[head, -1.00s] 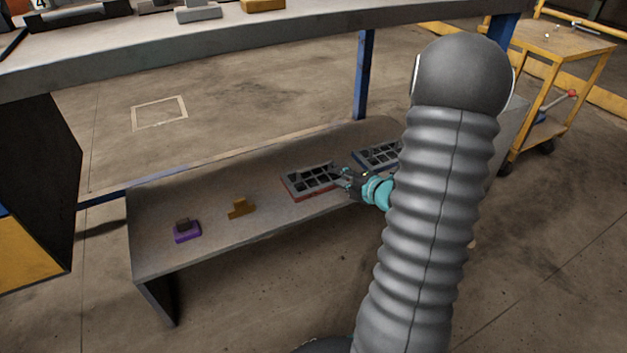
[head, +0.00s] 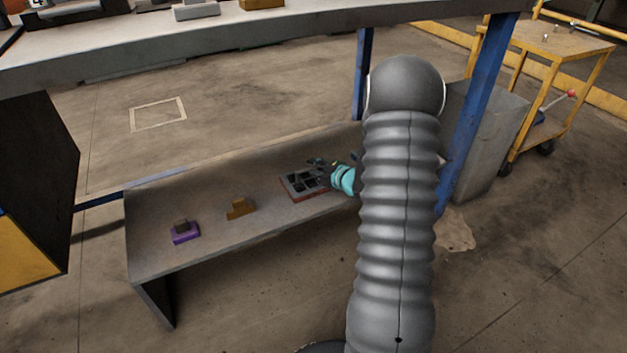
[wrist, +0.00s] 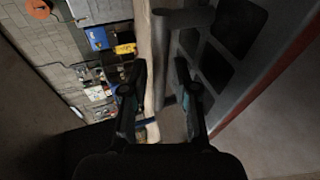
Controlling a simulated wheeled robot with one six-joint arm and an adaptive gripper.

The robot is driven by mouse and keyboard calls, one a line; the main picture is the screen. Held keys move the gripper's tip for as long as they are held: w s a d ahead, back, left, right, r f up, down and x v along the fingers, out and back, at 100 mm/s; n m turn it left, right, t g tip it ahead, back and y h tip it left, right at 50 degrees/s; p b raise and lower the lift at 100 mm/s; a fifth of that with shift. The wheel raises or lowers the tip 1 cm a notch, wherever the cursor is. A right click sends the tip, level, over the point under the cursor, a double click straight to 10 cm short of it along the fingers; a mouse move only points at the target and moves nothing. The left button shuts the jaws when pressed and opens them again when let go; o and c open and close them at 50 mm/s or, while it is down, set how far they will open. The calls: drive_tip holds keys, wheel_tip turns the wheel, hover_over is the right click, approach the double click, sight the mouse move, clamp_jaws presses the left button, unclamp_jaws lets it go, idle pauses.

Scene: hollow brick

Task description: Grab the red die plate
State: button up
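The red die plate (head: 297,192) lies on the low grey shelf. It is a grey grid with dark square openings and a red edge. My gripper (head: 318,168) is over the plate's far right part and hides some of it. In the wrist view, the plate (wrist: 242,76) fills the right side, its red edge running diagonally. There, my gripper's (wrist: 160,66) two fingers stand apart, with a grey bar, seemingly the plate's handle, showing between them. Gaps show beside the bar; I cannot tell whether either finger touches it.
The low shelf (head: 155,250) also bears an orange-brown stepped block (head: 240,208) and a purple-based piece (head: 185,233) to the left. A blue post (head: 477,110) and a grey bin (head: 490,140) stand right of my arm.

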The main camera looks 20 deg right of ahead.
drive_tip(key=shift+w+a+f, duration=0.15)
drive_tip(key=shift+w+f, duration=0.05)
drive_tip(key=shift+w, duration=0.4)
clamp_jaws()
drive_tip(key=shift+r, duration=0.1)
